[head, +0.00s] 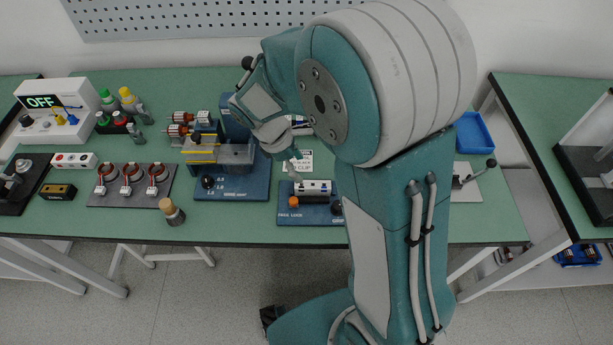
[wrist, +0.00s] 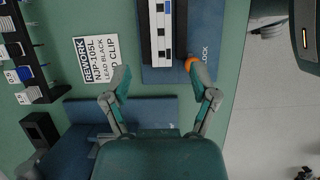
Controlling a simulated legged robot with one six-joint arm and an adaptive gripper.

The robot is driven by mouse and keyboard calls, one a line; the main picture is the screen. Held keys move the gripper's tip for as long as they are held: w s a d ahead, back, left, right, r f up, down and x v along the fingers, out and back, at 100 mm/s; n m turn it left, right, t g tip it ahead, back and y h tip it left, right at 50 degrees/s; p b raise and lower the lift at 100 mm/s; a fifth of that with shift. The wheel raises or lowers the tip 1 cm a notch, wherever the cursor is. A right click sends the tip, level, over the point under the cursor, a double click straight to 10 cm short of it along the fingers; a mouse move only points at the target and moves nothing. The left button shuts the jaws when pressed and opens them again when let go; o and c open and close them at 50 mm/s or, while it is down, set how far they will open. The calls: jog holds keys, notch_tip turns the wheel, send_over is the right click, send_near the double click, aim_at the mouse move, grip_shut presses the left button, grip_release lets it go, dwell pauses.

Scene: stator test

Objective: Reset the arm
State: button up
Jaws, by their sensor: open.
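My gripper shows in the wrist view (wrist: 162,88) with its two teal fingertips spread apart and nothing between them. In the head view my gripper (head: 290,160) hangs above the green workbench (head: 240,82), near the middle, beside the white rework card (head: 300,163). In the wrist view, a blue fixture (wrist: 205,20) with a black and white block (wrist: 162,30) and an orange knob (wrist: 190,63) lies just ahead of the fingertips. My arm hides part of the bench behind and to the right of it.
A dark plate with several round stators (head: 130,185) and a meter reading OFF (head: 55,105) are at the left. A blue press-like fixture (head: 235,180) stands left of my gripper. A blue tray (head: 474,133) is at the right. Bare bench shows along the front left edge.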

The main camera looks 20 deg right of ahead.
jog(key=shift+v, duration=1.85)
jog(key=s+d+r+m+t+y, duration=0.4)
jog(key=s+r+m+t, duration=0.3)
jog(key=s+r+m, duration=0.6)
jog(key=s+m, duration=0.1)
jog(key=s, duration=0.1)
jog(key=shift+s+d+r, duration=0.2)
jog(key=shift+s, duration=0.1)
jog(key=shift+w, duration=0.1)
jog(key=shift+c, duration=0.3)
dwell(0.5)
